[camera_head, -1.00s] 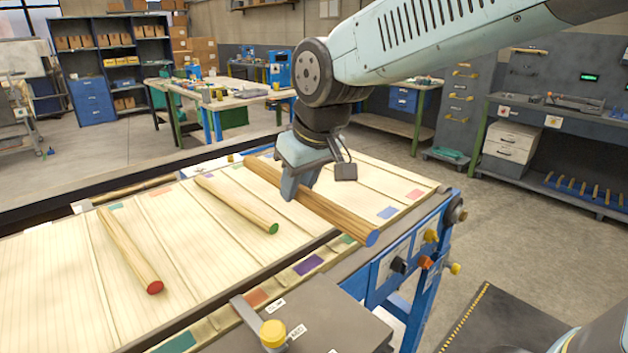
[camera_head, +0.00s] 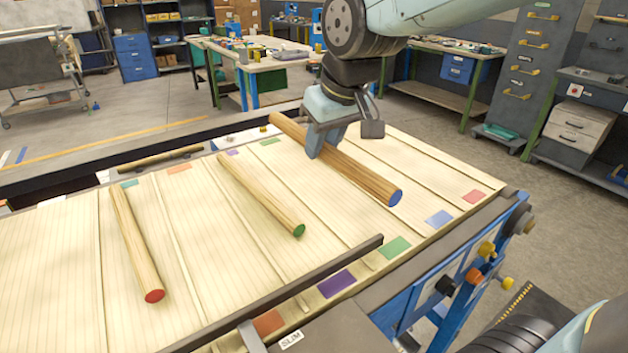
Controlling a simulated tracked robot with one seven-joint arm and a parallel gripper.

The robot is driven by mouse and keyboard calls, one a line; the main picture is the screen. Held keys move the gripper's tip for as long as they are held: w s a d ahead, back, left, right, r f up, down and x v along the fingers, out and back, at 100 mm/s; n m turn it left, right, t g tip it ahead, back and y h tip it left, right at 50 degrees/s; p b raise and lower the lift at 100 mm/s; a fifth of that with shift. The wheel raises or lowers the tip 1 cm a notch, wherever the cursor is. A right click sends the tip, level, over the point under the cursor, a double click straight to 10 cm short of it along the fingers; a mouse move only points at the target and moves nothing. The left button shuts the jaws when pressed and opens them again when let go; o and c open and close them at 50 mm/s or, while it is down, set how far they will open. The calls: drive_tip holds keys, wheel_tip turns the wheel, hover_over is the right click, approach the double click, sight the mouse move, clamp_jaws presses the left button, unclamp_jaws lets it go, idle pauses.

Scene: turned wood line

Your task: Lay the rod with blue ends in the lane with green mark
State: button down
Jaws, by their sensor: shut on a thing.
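The rod with blue ends (camera_head: 362,174) is in my gripper (camera_head: 317,150), which is shut on it near the middle. The rod slants from far left to near right, its blue end facing me. It appears above the lanes right of the one with the green mark (camera_head: 395,247); its height is hard to judge. The green lane's far mark (camera_head: 270,142) shows left of the rod. That lane looks empty, a bare strip of pale wood. My fingertips are partly hidden by the gripper body.
A green-ended rod (camera_head: 262,196) lies in the lane with the purple mark (camera_head: 337,283). A red-ended rod (camera_head: 134,240) lies farther left. Thin dividers separate the lanes. Blue (camera_head: 438,218) and red (camera_head: 473,196) marks are to the right. A dark bar (camera_head: 320,288) crosses the near edge.

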drive_tip(key=shift+w+d, duration=0.3)
drive_tip(key=shift+d, duration=0.05)
drive_tip(key=shift+w+f, duration=0.1)
drive_tip(key=shift+w, duration=0.05)
drive_tip(key=w+a+f, duration=0.3)
drive_tip(key=w+f, duration=0.1)
drive_tip(key=w, duration=0.5)
hover_over(306, 173)
drive_tip(key=s+d, duration=0.1)
drive_tip(key=f, duration=0.5)
drive_tip(key=shift+s+f, duration=0.1)
drive_tip(key=shift+s, duration=0.1)
drive_tip(key=shift+w+a+f, duration=0.1)
drive_tip(key=shift+w+f, duration=0.15)
drive_tip(key=shift+f, duration=1.55)
drive_tip(key=shift+f, duration=0.15)
drive_tip(key=c, duration=0.8)
unclamp_jaws()
